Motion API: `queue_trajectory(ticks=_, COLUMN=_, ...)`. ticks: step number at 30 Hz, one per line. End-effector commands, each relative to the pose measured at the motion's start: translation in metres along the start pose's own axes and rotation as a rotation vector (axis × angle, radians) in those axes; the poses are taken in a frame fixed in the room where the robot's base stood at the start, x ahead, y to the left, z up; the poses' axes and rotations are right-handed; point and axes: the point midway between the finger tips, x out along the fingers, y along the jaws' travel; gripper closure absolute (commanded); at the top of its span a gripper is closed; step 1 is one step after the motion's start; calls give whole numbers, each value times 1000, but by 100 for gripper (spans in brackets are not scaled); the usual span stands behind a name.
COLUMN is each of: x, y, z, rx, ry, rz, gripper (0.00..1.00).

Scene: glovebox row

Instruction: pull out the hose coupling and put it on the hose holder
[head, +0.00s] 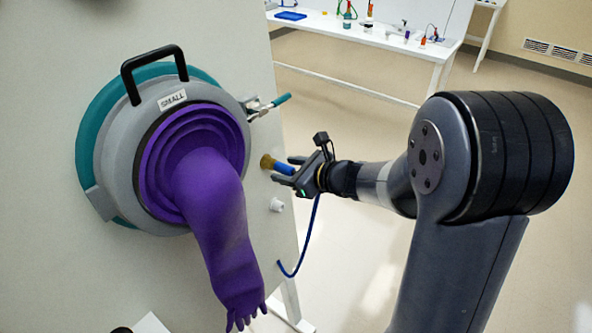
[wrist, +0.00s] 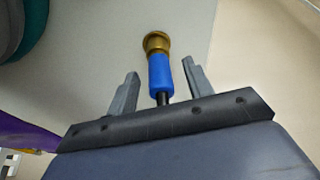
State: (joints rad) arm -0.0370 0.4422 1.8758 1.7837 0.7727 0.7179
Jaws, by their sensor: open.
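The hose coupling (head: 284,168) is a blue sleeve seated at a brass fitting (head: 267,162) on the grey panel. In the wrist view the blue coupling (wrist: 161,73) stands between my open fingers, with the brass part beyond it. My gripper (head: 290,170) is open around the coupling, with a gap visible on each side in the wrist view (wrist: 160,84). A dark blue hose (head: 308,238) hangs from the coupling and loops back to the panel. A small white peg (head: 277,205) on the panel below the fitting looks like the hose holder.
A round glove port (head: 110,150) with a purple glove (head: 215,215) hanging out fills the panel's left. A clamp with a teal handle (head: 281,99) sticks out above the coupling. A white bench (head: 385,40) stands far back. The floor on the right is clear.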

Motion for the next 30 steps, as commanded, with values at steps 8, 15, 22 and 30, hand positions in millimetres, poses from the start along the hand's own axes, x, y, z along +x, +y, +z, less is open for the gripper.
queue_trajectory(ticks=8, x=0, y=0, z=0, rx=0, ry=0, rz=0, gripper=57)
queue_trajectory(ticks=15, x=0, y=0, z=0, rx=0, ry=0, rz=0, gripper=77)
queue_trajectory(ticks=22, x=0, y=0, z=0, rx=0, ry=0, rz=0, gripper=95)
queue_trajectory(ticks=30, x=0, y=0, z=0, rx=0, ry=0, rz=0, gripper=93)
